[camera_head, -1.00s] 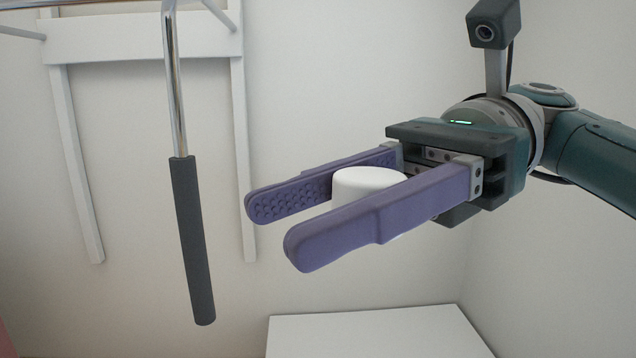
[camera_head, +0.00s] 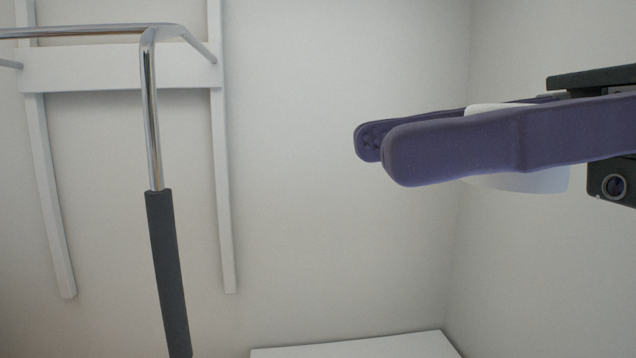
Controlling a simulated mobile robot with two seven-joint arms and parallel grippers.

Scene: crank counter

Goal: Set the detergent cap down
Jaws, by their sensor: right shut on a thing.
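The white detergent cap (camera_head: 528,182) is at the right of the head view, between the purple fingers of my right gripper (camera_head: 375,147). The gripper is shut on it, and the near finger hides the cap's middle. Its top edge shows above that finger and its lower part below. The cap is held in the air, clear of the white surface at the bottom. My left gripper is out of view.
A metal crank with a dark grey grip (camera_head: 166,268) hangs at the left, before a white frame (camera_head: 120,68) on the wall. A white flat surface (camera_head: 365,349) shows at the bottom edge. The space between crank and gripper is clear.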

